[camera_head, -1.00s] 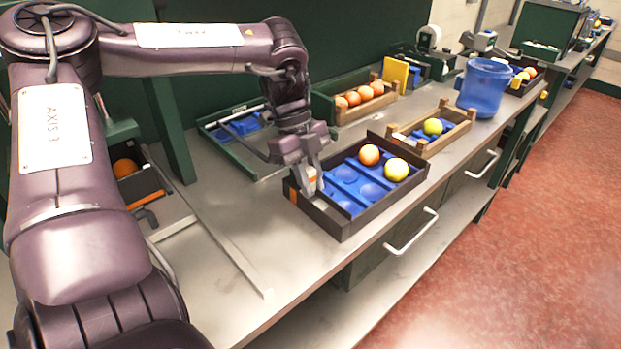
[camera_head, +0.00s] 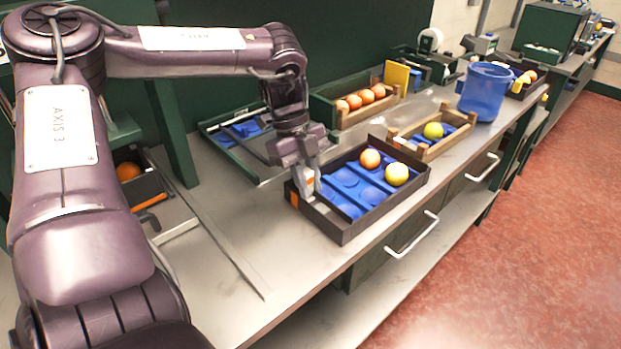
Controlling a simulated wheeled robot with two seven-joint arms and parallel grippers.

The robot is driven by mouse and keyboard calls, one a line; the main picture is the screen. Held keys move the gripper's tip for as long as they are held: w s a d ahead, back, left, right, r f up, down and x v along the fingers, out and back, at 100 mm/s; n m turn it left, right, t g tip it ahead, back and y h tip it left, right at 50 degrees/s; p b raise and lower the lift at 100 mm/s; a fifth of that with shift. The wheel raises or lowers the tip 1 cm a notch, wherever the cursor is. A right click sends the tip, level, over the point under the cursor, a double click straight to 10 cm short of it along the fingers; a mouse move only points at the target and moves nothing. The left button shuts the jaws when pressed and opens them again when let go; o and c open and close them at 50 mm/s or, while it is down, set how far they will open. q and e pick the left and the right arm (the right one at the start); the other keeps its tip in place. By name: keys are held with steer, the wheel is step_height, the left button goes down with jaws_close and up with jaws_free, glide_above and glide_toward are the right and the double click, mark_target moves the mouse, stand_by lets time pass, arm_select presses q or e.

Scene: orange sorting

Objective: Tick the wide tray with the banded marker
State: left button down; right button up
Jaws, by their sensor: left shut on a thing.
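A wide dark tray (camera_head: 345,236) with a blue cupped insert stands near the bench's front edge. My left gripper (camera_head: 307,190) points down at the tray's left end, shut on a small, mostly hidden thing, which I take to be the banded marker. A bit of orange shows between the fingers. I cannot tell whether it touches the tray. My right gripper is not in view.
A smaller wooden crate (camera_head: 428,151) holds a yellow-green fruit. Behind it is a crate with several oranges (camera_head: 367,97). A blue bucket (camera_head: 485,92) stands farther right. A green-framed tray (camera_head: 235,160) lies left of the gripper. The bench (camera_head: 215,250) in front is largely clear.

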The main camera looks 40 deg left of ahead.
arm_select(q)
steer(key=shift+a, duration=0.3)
steer(key=shift+d, duration=0.6)
stand_by(0.6)
step_height(320, 180, up, 7)
steer(key=p, duration=0.6)
steer(key=shift+f, duration=0.1)
stand_by(0.6)
